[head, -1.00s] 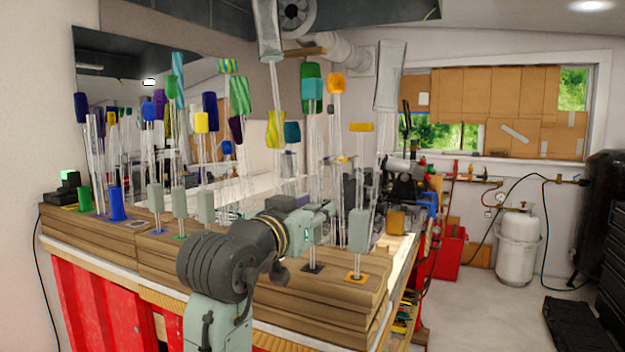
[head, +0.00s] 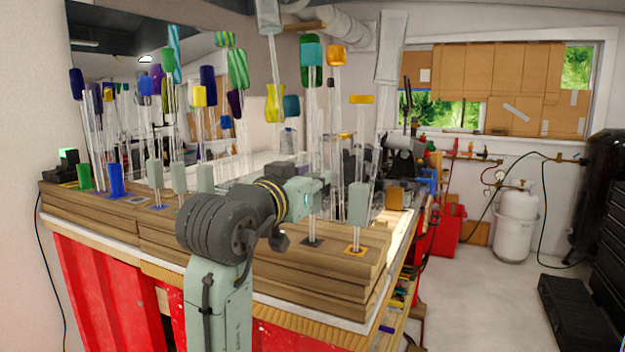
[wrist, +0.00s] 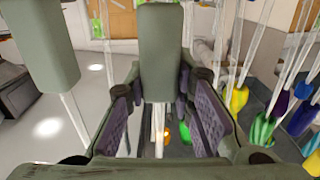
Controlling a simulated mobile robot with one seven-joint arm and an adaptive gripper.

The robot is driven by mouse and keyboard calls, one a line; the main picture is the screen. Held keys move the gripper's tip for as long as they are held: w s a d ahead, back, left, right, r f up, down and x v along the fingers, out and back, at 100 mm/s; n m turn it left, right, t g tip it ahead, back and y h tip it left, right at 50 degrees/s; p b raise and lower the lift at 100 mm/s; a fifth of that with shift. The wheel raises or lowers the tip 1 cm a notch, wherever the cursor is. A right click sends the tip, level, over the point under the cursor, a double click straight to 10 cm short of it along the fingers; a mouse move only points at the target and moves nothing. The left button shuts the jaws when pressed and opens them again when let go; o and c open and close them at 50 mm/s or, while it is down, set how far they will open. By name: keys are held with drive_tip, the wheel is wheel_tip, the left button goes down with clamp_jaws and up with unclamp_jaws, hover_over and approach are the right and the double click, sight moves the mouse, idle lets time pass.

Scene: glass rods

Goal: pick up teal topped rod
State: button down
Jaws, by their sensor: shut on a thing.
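The teal-topped rod (head: 311,54) stands upright near the right part of the wooden bench in the head view. Its clear shaft runs down to a grey-green block, above a dark square base (head: 312,242). My gripper (head: 304,196) is at this block, partly hidden by my wrist. In the wrist view, the block (wrist: 163,55) stands between the two purple-padded fingers of my gripper (wrist: 163,112), which are shut on it. A green top shows directly behind the teal one.
Many glass rods with coloured tops crowd the left.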

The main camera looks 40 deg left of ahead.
sight(311, 126)
wheel_tip(311, 126, up, 9)
drive_tip(key=shift+r+b, duration=0.1)
drive_tip(key=shift+b, duration=0.75)
